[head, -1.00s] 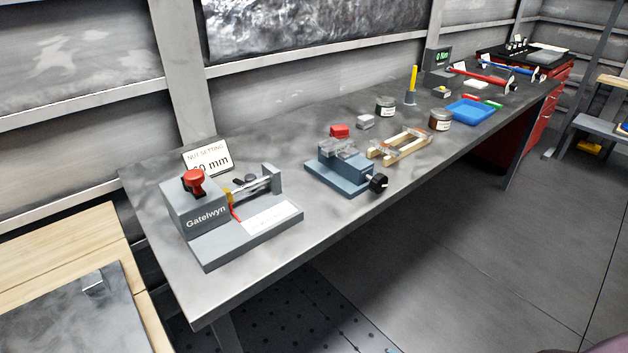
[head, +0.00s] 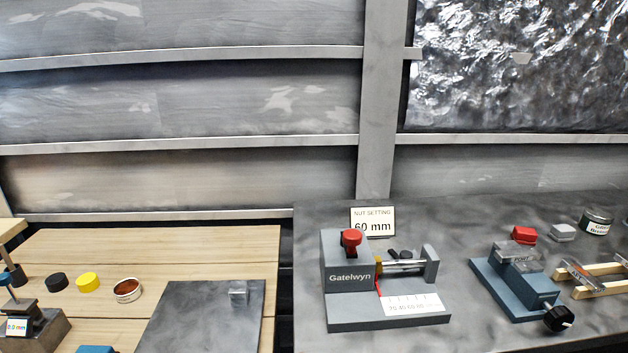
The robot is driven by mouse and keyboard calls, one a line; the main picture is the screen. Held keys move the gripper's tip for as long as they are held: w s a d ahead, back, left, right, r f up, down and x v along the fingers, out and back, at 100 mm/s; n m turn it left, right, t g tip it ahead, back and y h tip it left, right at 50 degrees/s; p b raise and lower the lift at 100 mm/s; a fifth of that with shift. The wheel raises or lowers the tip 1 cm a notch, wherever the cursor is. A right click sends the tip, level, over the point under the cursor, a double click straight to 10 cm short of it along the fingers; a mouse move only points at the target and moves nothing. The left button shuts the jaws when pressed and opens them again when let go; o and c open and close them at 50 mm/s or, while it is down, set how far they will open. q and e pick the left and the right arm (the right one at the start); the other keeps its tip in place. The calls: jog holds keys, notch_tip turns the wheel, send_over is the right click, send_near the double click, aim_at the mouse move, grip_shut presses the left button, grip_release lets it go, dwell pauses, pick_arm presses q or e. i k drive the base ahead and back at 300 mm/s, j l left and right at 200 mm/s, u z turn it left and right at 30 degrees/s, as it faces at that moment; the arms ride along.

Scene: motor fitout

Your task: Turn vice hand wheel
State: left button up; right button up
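A small blue-grey vice (head: 520,278) stands on the grey bench at the lower right of the head view. It is marked "PORT" and a clear-looking piece lies on its top. Its black round hand wheel (head: 559,318) is at the near right end, and a pale spot shows on the wheel's face. Neither of my grippers is in the head view, so nothing is seen touching the wheel.
A grey Gatelwyn fixture (head: 347,290) with a red knob stands left of the vice, before a "60 mm" card (head: 373,221). A red block (head: 523,233), grey block (head: 563,232) and wooden rack (head: 598,279) are near the vice. A wooden bench (head: 200,250) adjoins on the left.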

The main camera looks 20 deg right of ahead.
aim_at(557, 319)
jog(key=k+l+u, duration=0.1)
jog(key=l+u, duration=0.25)
jog(key=k+l+u, duration=0.15)
jog(key=l+u, duration=0.25)
jog(key=k+l+u, duration=0.95)
jog(key=k+l, duration=0.35)
jog(key=k, duration=0.2)
jog(key=k+l, duration=0.2)
jog(key=k, duration=0.2)
